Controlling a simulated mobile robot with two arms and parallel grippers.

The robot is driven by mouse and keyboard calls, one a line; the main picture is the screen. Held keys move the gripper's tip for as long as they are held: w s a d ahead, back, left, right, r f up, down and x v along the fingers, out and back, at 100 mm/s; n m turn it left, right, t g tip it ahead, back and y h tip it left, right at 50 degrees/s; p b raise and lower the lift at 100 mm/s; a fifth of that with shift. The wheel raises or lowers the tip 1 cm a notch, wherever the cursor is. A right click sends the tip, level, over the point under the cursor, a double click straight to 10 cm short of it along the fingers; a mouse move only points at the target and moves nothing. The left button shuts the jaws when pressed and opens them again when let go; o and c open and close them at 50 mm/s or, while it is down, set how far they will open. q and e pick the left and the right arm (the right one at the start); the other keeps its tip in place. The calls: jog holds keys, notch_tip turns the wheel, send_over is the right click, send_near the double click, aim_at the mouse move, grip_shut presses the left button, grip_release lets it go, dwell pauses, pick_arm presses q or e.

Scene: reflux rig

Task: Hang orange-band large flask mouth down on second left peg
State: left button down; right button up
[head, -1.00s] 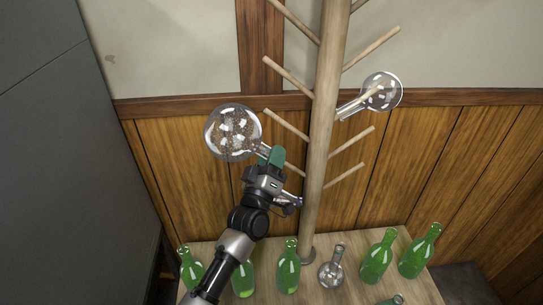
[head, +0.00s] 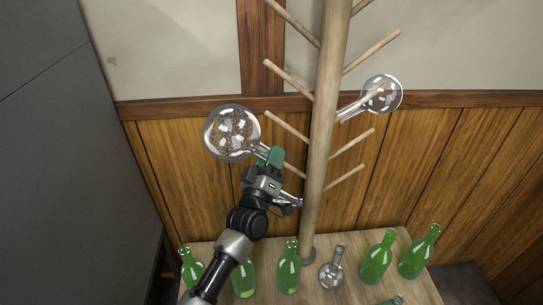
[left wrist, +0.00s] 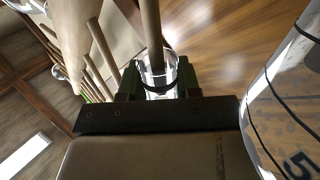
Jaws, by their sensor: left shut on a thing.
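The large clear flask (head: 231,133) is held tilted, its round bulb up and left and its neck pointing down and right. My left gripper (head: 270,157) is shut on its neck; no orange band is discernible. In the left wrist view the neck (left wrist: 157,75) sits between the fingers (left wrist: 156,82), with a dark ring around it. A wooden peg there (left wrist: 152,25) lines up with the neck and appears to run into it. In the head view the lowest visible left peg (head: 294,172) passes behind my gripper. My right gripper is out of view.
The wooden post (head: 323,130) carries several angled pegs on both sides. Another clear flask (head: 382,95) hangs on a right peg. Several green bottles (head: 376,262) and a small clear flask (head: 332,274) stand on the table (head: 318,297) below.

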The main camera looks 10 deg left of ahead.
pick_arm(q)
jog(key=shift+d+f, duration=0.1)
jog(key=shift+d, duration=0.05)
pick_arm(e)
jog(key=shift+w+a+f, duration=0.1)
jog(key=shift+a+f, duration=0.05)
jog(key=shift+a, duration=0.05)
pick_arm(q)
jog(key=shift+d+f, duration=0.1)
jog(key=shift+r, duration=0.25)
jog(key=shift+a, duration=0.25)
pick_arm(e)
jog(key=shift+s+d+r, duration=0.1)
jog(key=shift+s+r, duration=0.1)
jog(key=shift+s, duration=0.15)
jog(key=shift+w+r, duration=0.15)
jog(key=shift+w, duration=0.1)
